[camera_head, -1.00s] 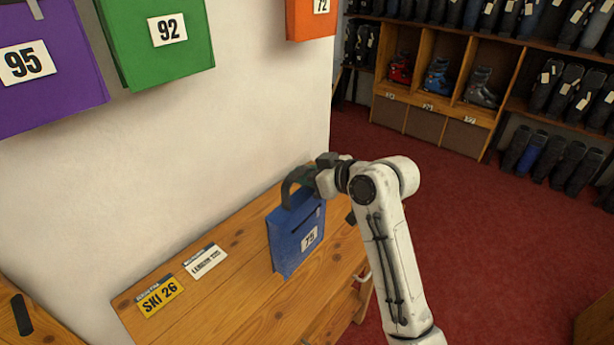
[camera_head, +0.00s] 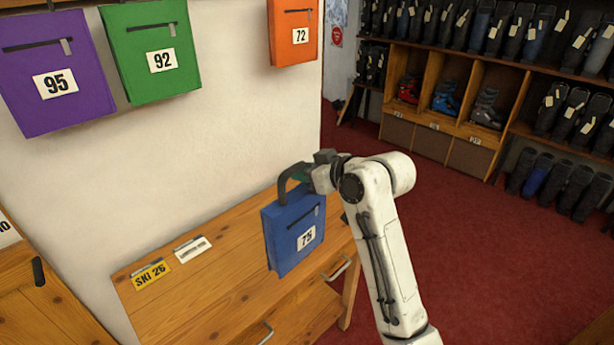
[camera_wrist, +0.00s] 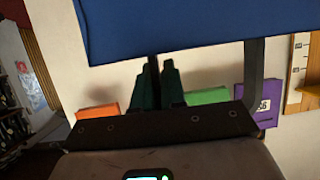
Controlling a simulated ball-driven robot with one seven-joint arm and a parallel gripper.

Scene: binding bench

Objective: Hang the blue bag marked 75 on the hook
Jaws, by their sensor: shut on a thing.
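The blue bag marked 75 (camera_head: 285,246) hangs upright from its dark handle over the wooden bench. My gripper (camera_head: 303,176) is shut on the top of that handle, on its right side in the head view. I cannot tell whether the bag's bottom clears the bench top. In the wrist view the bag (camera_wrist: 200,25) fills the top edge, and the fingers of my gripper (camera_wrist: 160,85) are close together at the dark handle strip. I cannot make out a free hook in either view.
On the wall hang a purple bag marked 95 (camera_head: 57,85), a green bag marked 92 (camera_head: 150,55) and an orange bag marked 72 (camera_head: 293,32). Bare wall lies between green and orange. The bench (camera_head: 190,290) carries a yellow SKI 26 tag (camera_head: 151,275) and a white tag (camera_head: 193,249).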

